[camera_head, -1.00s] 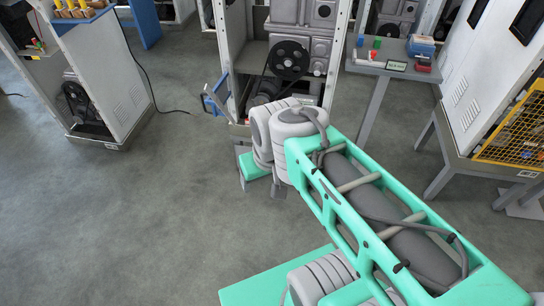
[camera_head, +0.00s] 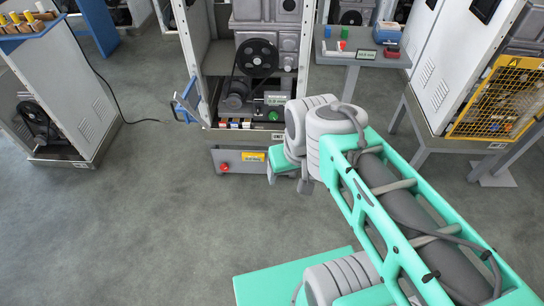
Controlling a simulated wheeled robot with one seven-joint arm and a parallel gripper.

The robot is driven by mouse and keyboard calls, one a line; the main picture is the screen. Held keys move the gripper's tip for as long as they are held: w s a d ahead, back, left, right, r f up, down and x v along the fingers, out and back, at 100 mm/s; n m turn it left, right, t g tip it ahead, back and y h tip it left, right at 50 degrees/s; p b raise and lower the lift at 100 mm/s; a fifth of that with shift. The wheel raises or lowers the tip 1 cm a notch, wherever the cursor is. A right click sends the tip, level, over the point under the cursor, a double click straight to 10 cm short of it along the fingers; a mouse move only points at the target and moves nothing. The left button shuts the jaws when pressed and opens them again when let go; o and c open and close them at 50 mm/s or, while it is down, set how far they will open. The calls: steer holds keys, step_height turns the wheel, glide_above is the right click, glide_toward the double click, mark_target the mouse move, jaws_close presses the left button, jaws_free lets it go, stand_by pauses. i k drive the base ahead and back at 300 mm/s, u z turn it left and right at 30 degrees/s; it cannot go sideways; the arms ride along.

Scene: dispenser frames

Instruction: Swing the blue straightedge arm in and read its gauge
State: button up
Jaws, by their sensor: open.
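The blue straightedge arm (camera_head: 186,101) is at the left side of the middle machine frame, swung outward to the left of its opening. A small green-and-white panel (camera_head: 275,98), possibly the gauge, sits low inside the frame beside the pulley drive; its text is too small to read surely. My gripper (camera_head: 288,180) is in front of the machine's base, below and right of the blue arm and well apart from it. Its two grey finger ends stand apart with nothing seen between them. My own wrist hides part of the gripper and the frame's lower right.
The machine frame has a black pulley (camera_head: 258,57) and a base with a red button (camera_head: 224,167). A side table (camera_head: 340,60) with small blocks stands right of it. A yellow-guarded machine (camera_head: 492,100) is at the right, a cabinet (camera_head: 85,95) at the left. Floor at front left is clear.

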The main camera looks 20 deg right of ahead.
mark_target(189, 103)
steer(key=u, duration=2.2)
steer(key=i, duration=2.5)
steer(key=z, duration=4.1)
steer(key=i, duration=0.2)
steer(key=u, duration=0.1)
